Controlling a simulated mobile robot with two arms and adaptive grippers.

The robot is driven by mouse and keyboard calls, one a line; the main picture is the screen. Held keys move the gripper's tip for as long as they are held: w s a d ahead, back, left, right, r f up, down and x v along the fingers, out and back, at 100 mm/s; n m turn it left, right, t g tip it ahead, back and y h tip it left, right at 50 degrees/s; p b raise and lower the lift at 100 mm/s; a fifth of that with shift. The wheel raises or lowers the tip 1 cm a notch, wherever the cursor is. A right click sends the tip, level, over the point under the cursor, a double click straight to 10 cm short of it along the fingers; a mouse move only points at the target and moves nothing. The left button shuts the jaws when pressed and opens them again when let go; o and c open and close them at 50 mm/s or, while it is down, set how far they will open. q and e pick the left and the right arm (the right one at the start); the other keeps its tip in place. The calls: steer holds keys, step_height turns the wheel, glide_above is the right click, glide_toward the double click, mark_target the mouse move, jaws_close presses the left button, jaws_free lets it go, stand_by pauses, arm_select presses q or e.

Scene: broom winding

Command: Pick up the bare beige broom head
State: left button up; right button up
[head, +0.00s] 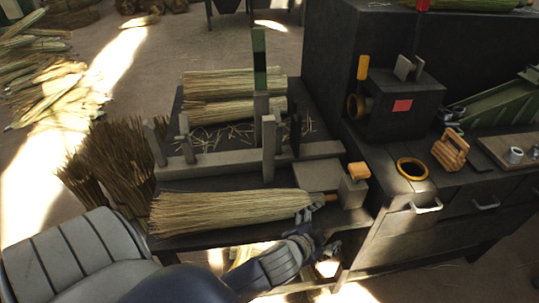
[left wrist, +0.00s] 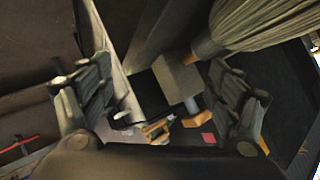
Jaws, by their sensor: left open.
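A beige broom head (head: 225,211) lies on its side along the front of the dark bench, bristles to the left. Its narrow neck and short orange-brown stub point right. My left gripper (head: 312,211) is open at the neck end, close in front of it. In the left wrist view the open fingers (left wrist: 160,80) have nothing between them, and the broom head (left wrist: 262,24) shows at the upper right, outside them. I cannot tell whether a finger touches it. My right gripper is not in view.
Two more beige bundles (head: 232,83) lie at the back of the bench, behind a grey rail (head: 215,160) with upright posts. Dark brown bundles (head: 110,165) stand at the left. A dark cabinet (head: 430,225) with an orange ring (head: 411,161) on top is at the right.

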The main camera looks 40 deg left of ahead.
arm_select(q)
steer(key=w+d+r+m+t+h, duration=0.3)
steer(key=w+d+r+m, duration=0.1)
steer(key=r, duration=0.3)
steer(key=w+d+r+m+t+h, duration=0.25)
steer(key=w+r+m, duration=0.2)
steer(key=r, duration=0.25)
steer(key=s+d+r+m+g+h, duration=0.2)
steer(key=d+r+m+g+h, duration=0.15)
steer(key=d+m+h, duration=0.5)
steer(key=s+d+r+m+g+h, duration=0.1)
steer(key=d+r+m+g+h, duration=0.3)
steer(key=m, duration=0.7)
steer(key=m+g+y, duration=1)
steer(key=y, duration=0.7)
glide_above(296, 195)
steer(key=f, duration=1.4)
steer(key=shift+d+b, duration=0.35)
steer(key=shift+y, duration=0.3)
steer(key=f, duration=0.4)
steer(key=shift+a+f, duration=0.3)
steer(key=shift+f+p, duration=0.6)
steer(key=shift+f, duration=2.4)
steer(key=c, duration=1.4)
